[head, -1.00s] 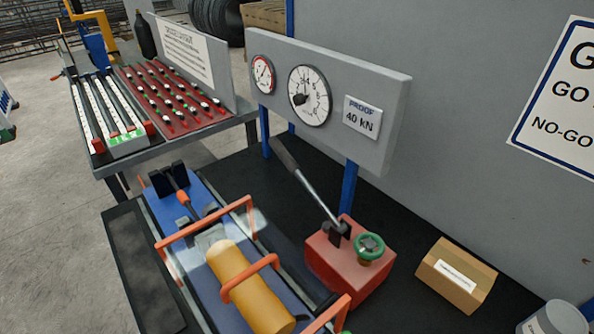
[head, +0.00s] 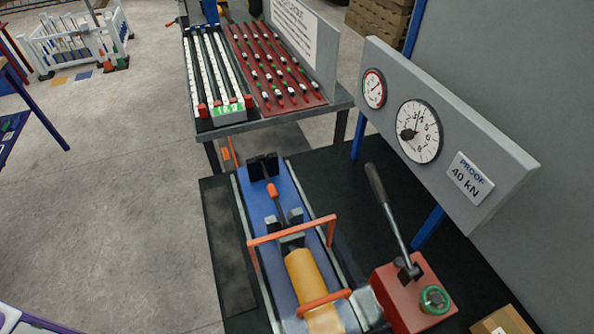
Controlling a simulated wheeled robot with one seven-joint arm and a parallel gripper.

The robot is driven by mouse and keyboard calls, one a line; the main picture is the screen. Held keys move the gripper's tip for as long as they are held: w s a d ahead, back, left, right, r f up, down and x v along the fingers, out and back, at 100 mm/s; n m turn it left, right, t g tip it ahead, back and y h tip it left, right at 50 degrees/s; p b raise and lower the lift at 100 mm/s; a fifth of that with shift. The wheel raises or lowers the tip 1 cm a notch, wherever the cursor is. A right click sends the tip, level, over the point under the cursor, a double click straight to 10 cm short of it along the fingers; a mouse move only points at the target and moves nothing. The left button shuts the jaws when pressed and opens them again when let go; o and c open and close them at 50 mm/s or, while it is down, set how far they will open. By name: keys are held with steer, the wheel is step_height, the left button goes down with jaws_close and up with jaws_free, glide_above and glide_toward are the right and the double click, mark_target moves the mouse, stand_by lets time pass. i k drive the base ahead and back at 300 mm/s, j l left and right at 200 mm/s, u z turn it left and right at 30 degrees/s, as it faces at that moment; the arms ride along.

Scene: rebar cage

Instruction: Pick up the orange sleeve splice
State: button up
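A small orange sleeve (head: 273,190) sits on a dark bar in the blue test bed (head: 288,182), in the middle of the head view. It lies between a black forked block (head: 262,168) at the far end and grey jaws (head: 290,241) nearer to me. I take it to be the orange sleeve splice. An orange guard frame (head: 292,230) arches over the bed on the near side of the sleeve. A yellow-orange cylinder (head: 308,278) lies in the bed below the guard. My gripper is not in view.
A red pump (head: 405,298) with a lever (head: 392,212) stands right of the bed, below a grey gauge panel (head: 500,160). A rack table (head: 250,125) stands behind. A white fence (head: 75,45) is at the far left. Open floor (head: 120,200) lies left of the bench.

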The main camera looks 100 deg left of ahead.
mark_target(272, 191)
steer(key=k+l+u, duration=0.1)
steer(key=u, duration=3.25)
